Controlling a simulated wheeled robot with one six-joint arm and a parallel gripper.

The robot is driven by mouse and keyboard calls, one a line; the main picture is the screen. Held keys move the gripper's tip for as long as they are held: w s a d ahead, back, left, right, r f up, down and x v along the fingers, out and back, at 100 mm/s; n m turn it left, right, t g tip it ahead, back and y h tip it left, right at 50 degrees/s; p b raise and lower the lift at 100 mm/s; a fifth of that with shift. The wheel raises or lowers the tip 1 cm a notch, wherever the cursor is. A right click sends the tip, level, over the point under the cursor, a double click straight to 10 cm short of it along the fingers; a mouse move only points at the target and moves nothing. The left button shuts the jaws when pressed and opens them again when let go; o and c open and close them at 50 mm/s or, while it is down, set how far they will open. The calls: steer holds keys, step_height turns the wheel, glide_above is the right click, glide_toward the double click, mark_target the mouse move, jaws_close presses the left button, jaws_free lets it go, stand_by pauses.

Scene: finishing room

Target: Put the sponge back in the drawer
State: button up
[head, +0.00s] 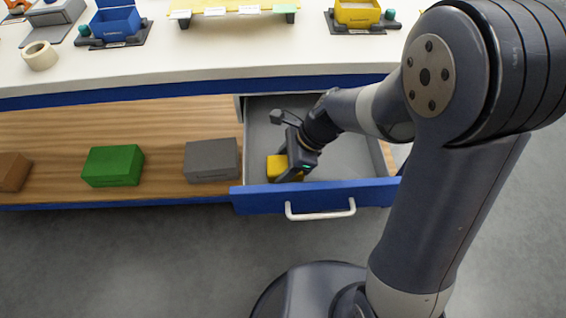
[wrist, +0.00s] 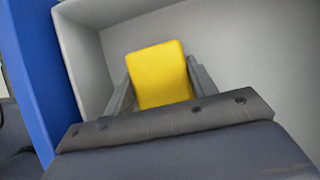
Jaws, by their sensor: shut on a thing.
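The yellow sponge (head: 278,167) is inside the open drawer (head: 351,159), near its front left corner. My gripper (head: 289,172) reaches down into the drawer and is shut on the sponge. In the wrist view the sponge (wrist: 160,75) sits between the two grey fingers of my gripper (wrist: 160,85), with the pale drawer walls (wrist: 85,45) around it. The drawer has a blue front with a white handle (head: 320,211) and is pulled out from under the bench. I cannot tell whether the sponge touches the drawer floor.
On the wooden shelf (head: 60,135) left of the drawer lie a grey block (head: 211,160), a green block (head: 113,166) and a brown block (head: 14,171). The white bench top (head: 200,60) above holds a tape roll (head: 40,55), a blue bin (head: 116,20) and a yellow bin (head: 357,13).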

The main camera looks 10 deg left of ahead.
steer(key=o, duration=1.1)
steer(key=shift+r, duration=0.2)
steer(key=p+v, duration=0.3)
steer(key=v, duration=0.9)
steer(key=shift+f, duration=0.1)
